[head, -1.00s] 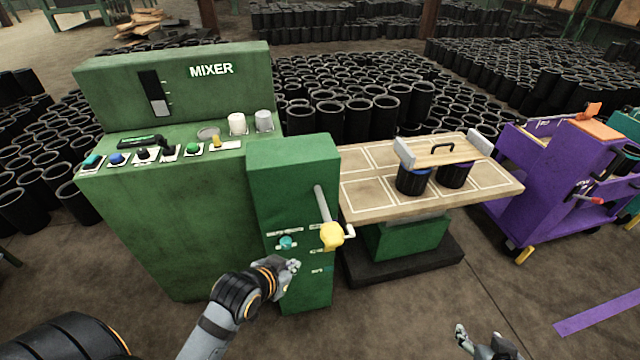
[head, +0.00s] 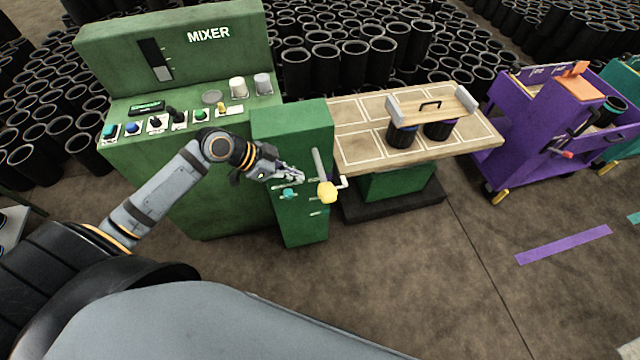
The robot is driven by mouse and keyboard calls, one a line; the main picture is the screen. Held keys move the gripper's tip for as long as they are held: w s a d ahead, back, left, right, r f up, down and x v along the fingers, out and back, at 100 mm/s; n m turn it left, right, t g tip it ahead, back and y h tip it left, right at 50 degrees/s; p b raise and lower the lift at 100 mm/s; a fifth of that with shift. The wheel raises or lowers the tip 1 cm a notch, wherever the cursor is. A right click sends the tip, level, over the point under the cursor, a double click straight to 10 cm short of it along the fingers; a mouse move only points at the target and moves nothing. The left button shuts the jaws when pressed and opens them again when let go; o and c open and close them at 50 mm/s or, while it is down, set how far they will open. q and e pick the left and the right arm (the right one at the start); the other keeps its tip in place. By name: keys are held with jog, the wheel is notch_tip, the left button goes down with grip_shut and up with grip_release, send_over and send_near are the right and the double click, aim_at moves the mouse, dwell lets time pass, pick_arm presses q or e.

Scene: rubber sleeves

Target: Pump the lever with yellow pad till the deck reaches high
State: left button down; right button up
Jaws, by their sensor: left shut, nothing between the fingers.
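The grey lever (head: 317,162) with the yellow pad (head: 327,192) at its lower end is on the front of a green housing (head: 290,125) beside the mixer. The pad hangs low, close to a small white peg (head: 342,182). The deck (head: 345,150), a light wooden top with white outlined squares, stands level on a green base (head: 395,183) to the right. My left gripper (head: 299,175) is shut and empty, just left of the lever and above the teal knob (head: 289,193); I cannot tell if it touches the lever. My right gripper is out of view.
Two black sleeves (head: 402,136) stand on the deck under a wooden board with a black handle (head: 440,104). The green mixer (head: 215,65) has several knobs and buttons. A purple cart (head: 525,130) stands at the right. Floor in front of the deck is clear.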

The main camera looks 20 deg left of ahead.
pick_arm(q)
jog(key=shift+w+a+r, duration=0.35)
jog(key=shift+w+r, duration=0.2)
jog(key=shift+r, duration=0.15)
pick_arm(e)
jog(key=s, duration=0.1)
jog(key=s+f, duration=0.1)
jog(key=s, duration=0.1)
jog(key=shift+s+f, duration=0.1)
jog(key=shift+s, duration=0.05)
pick_arm(q)
jog(key=p, duration=0.2)
send_over(330, 190)
jog(key=s+a, duration=0.2)
jog(key=a, duration=0.1)
notch_tip(330, 190, down, 6)
jog(key=f, duration=0.2)
jog(key=f+p, duration=0.1)
jog(key=f, duration=0.1)
jog(key=shift+w+d, duration=0.25)
jog(key=shift+w, duration=0.05)
jog(key=shift+f, duration=0.55)
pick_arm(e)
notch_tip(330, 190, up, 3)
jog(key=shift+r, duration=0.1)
